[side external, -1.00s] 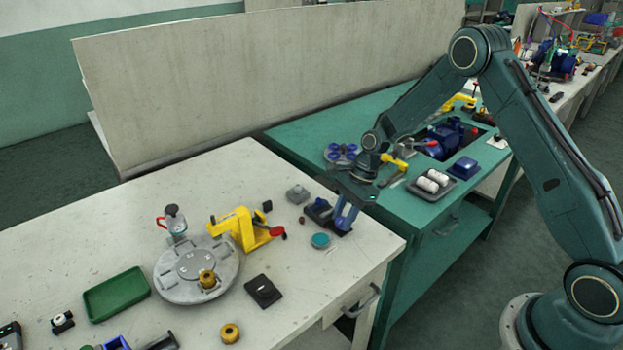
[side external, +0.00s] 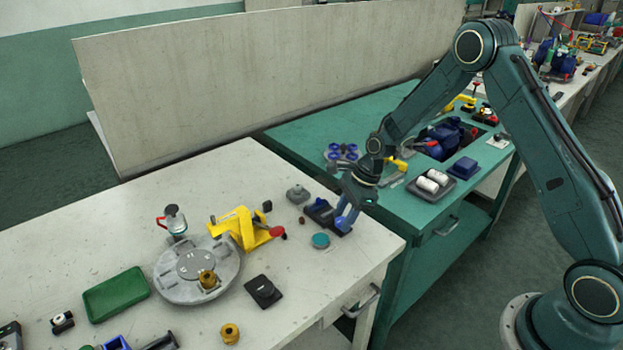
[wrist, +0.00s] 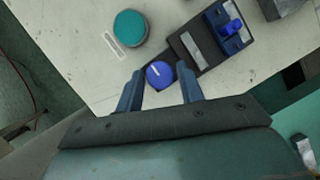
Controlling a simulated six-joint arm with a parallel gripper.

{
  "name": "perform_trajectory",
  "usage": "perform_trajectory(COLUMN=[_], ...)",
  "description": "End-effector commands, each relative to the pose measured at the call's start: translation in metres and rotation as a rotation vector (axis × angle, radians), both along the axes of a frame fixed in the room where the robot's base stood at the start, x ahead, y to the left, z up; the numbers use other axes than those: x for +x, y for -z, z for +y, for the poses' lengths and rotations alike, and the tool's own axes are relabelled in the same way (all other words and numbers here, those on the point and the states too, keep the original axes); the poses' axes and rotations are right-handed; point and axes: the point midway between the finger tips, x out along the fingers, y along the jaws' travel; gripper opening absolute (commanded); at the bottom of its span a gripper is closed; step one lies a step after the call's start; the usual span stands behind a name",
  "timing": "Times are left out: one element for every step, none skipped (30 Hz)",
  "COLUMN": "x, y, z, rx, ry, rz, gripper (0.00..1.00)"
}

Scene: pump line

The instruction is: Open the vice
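The vice is a dark body (wrist: 190,47) with a blue jaw block (wrist: 231,28) at its far end and a round blue knob (wrist: 160,74) with a white mark at its near end. In the side view the vice (side external: 319,212) sits near the right edge of the white table. My gripper (wrist: 160,71) is open, with one blue finger on each side of the knob. Gaps show between the fingers and the knob. In the side view my gripper (side external: 345,222) is low over the vice's near end and partly hides it; the knob is not clear there.
A teal disc (wrist: 129,28) lies close to the vice. A yellow clamp with a red knob (side external: 243,229) and a round grey turntable (side external: 165,282) stand to the left. The green bench (side external: 295,137) adjoins the white table. A small grey block (side external: 297,194) lies behind.

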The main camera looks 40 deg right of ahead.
Motion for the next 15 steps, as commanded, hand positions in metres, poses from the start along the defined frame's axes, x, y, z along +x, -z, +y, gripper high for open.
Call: perform_trajectory(x=[0.0003,0.0002,0.0002,0.0001,0.0002,0.0002,0.0001,0.0001,0.0002,0.0002,0.0003,0.0003,0.0004,0.0006,0.0010], y=[0.0001,0.0002,0.0002,0.0003,0.0002,0.0002,0.0003,0.0003,0.0004,0.0004,0.0004,0.0004,0.0004,0.0004,0.0003], z=[-0.0002,0.0000,0.0000,0.0001,0.0001,0.0001,0.0002,0.0002,0.0003,0.0003,0.0004,0.0004,0.0005,0.0006,0.0007], rx=[0.000,0.000,0.000,0.000,0.000,0.001,0.001,0.001,0.001,0.001,0.001,0.001,0.001,0.001,0.002], ry=[0.000,0.000,0.000,0.000,-0.001,-0.002,-0.003,-0.005,-0.009,-0.013,-0.019,-0.030,-0.039,-0.050,-0.066], rz=[-0.001,-0.001,-0.001,-0.001,0.000,-0.001,-0.001,0.000,-0.001,0.000,-0.001,0.000,0.000,0.000,-0.001], gripper=[0.38,0.38,0.38,0.38,0.38,0.38,0.38,0.38,0.38,0.38,0.38,0.38,0.38,0.38,0.38])
